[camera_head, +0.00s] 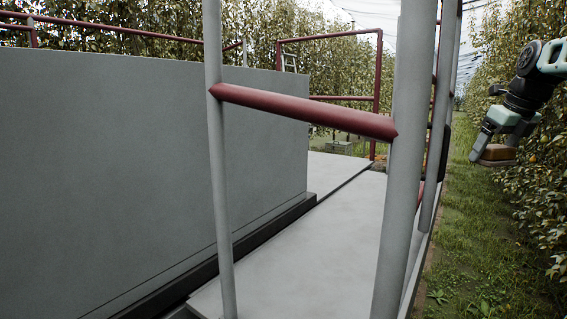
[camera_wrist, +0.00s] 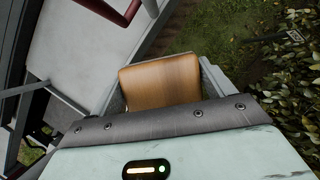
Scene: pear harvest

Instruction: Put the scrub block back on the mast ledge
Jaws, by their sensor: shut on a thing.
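The scrub block (camera_wrist: 162,80) has a brown wooden top and fills the space between my gripper's jaws in the wrist view. My gripper (camera_head: 490,151) is at the right of the head view, shut on the scrub block, which shows there as a brown piece (camera_head: 499,153) with a paler underside. The gripper holds it in the air above the grass, beside the platform's right side. The mast ledge cannot be made out for certain in either view.
A grey platform deck (camera_head: 300,245) runs away from me beside a large grey wall panel (camera_head: 140,170). Grey posts (camera_head: 405,150) and a dark red rail (camera_head: 305,112) stand close in front. Leafy trees (camera_head: 545,190) crowd the right side, near my arm. A grass strip (camera_head: 470,240) lies between.

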